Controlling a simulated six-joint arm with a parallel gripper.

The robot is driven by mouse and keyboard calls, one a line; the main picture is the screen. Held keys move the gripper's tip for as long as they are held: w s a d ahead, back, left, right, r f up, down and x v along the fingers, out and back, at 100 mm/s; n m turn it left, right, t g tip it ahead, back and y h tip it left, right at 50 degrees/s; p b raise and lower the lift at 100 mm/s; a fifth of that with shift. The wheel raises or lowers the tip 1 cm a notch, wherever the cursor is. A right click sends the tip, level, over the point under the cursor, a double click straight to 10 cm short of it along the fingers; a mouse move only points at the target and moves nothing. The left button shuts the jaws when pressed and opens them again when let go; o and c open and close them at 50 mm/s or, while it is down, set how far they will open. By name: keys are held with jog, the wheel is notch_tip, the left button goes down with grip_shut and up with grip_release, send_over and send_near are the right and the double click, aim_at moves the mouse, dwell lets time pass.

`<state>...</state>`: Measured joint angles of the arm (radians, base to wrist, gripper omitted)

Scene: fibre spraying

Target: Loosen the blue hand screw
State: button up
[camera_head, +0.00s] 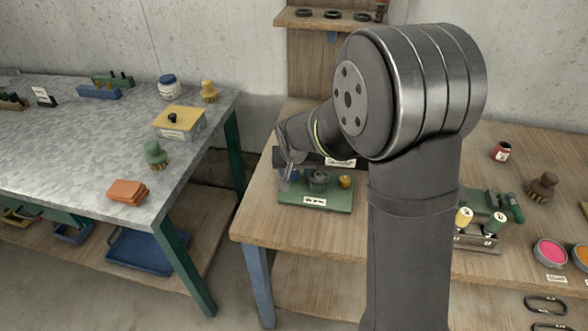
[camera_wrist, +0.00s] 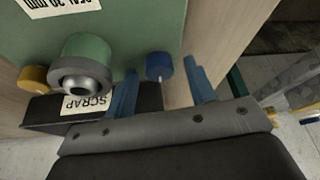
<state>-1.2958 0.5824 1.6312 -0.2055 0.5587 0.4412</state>
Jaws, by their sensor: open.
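The blue hand screw (camera_wrist: 159,67) stands at one side of a green plate (camera_wrist: 130,18), beside a green cylinder with a metal-rimmed bore (camera_wrist: 85,65). A yellow hand screw (camera_wrist: 33,78) is on the cylinder's far side. My gripper (camera_wrist: 160,70) is open in the wrist view, with one blue finger on each side of the blue screw. I cannot tell whether either finger touches it. In the head view, my gripper (camera_head: 287,178) is low over the left end of the green plate (camera_head: 338,203), largely hiding the blue screw there.
A dark bin (camera_wrist: 140,103) labelled SCRAP is close to the fingers in the wrist view. The wooden table (camera_head: 262,215) has free room left of the plate. A metal-topped bench (camera_head: 70,150) stands further left. A rack with yellow and green-handled items (camera_head: 478,240) is right of my arm.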

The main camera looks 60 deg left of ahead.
jog(key=shift+c, duration=0.2)
jog(key=c, duration=0.9)
